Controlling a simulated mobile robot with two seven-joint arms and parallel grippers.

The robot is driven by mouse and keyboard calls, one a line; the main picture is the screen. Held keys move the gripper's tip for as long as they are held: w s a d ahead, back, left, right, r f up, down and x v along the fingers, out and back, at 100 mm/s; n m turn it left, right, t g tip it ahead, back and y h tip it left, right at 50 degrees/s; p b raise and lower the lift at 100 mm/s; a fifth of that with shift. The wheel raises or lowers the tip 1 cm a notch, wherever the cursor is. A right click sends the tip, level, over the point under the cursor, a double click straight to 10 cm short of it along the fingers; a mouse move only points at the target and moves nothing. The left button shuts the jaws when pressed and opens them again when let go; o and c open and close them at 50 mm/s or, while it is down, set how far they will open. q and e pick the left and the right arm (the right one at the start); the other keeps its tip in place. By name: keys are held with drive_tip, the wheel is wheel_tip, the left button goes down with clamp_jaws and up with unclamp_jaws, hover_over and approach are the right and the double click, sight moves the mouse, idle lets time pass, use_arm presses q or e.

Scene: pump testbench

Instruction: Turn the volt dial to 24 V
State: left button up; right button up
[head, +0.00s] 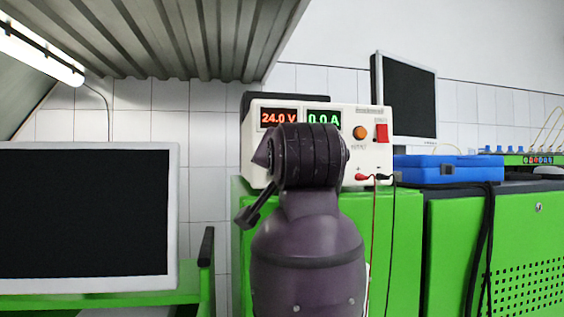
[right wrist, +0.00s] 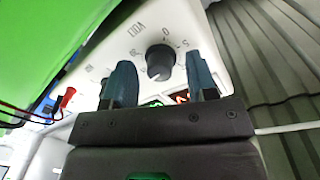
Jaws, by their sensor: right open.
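The white power supply (head: 356,156) stands on a green cabinet in the head view. Its red display (head: 279,117) reads 24.0 V and its green display (head: 324,118) reads 0.0 A. In the right wrist view, a dark round dial (right wrist: 160,61) sits on the white panel with scale marks around it. My right gripper (right wrist: 161,82) is open, with one finger on each side of the dial and a visible gap to it on both sides. In the head view my arm hides the dial and the gripper's fingers. My left gripper is not in view.
An orange button (head: 360,133) and a red switch (head: 382,133) are on the supply's right side. Red and black leads (head: 374,230) hang from its front. A blue case (head: 435,168) lies to the right. A monitor (head: 85,215) stands at the left.

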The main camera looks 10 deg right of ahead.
drive_tip(key=s+b, duration=0.1)
drive_tip(key=s, duration=0.9)
drive_tip(key=shift+s+a+r+b, duration=0.2)
drive_tip(key=shift+s+a+b, duration=0.1)
drive_tip(key=shift+s+b, duration=0.1)
